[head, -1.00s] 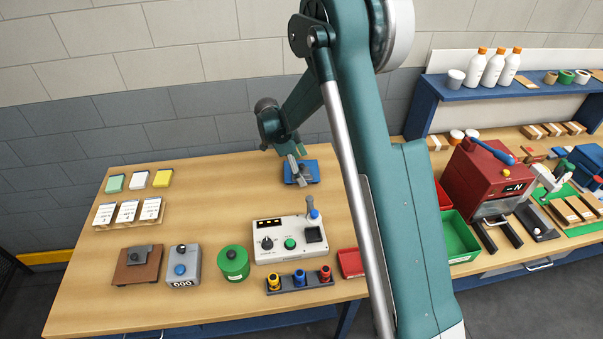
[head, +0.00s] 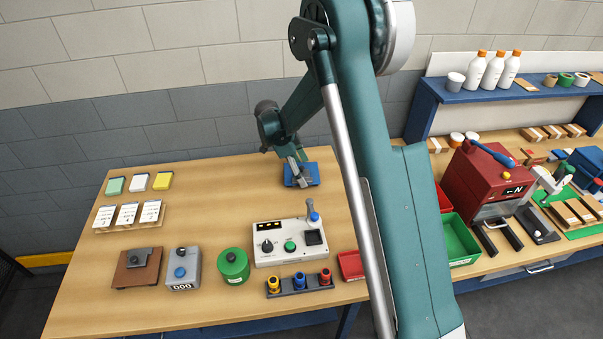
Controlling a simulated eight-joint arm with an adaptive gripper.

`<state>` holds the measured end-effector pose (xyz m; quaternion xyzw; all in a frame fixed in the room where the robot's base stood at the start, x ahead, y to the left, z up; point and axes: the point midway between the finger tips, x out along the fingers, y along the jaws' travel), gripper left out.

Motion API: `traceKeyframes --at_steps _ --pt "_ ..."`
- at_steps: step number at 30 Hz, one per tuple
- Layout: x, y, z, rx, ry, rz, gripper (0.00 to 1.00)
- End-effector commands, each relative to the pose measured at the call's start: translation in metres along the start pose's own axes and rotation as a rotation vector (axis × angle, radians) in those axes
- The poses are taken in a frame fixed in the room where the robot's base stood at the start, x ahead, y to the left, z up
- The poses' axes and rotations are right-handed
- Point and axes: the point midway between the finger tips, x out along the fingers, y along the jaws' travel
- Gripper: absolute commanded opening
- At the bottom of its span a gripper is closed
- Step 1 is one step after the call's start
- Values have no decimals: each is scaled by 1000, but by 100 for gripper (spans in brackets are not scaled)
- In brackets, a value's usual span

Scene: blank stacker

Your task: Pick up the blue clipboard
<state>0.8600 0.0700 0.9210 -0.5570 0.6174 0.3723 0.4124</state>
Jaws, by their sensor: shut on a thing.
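The blue clipboard (head: 313,177) is at the back of the wooden table, right of the middle. My gripper (head: 301,180) is over it and shut on it, with the fingers at the clipboard's middle. The fingers and wrist hide part of the clipboard. I cannot tell from this view whether it rests on the table or is slightly raised.
A white control box (head: 290,243) with a joystick stands in front of the clipboard.

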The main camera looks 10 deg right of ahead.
Motion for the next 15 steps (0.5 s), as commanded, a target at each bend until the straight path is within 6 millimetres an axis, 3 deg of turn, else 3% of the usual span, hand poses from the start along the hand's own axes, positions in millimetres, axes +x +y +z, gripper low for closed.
traceKeyframes --at_steps 8,15 --pt "-21 0 -9 0 0 0 62" --pt "-53 0 -22 0 0 0 62"
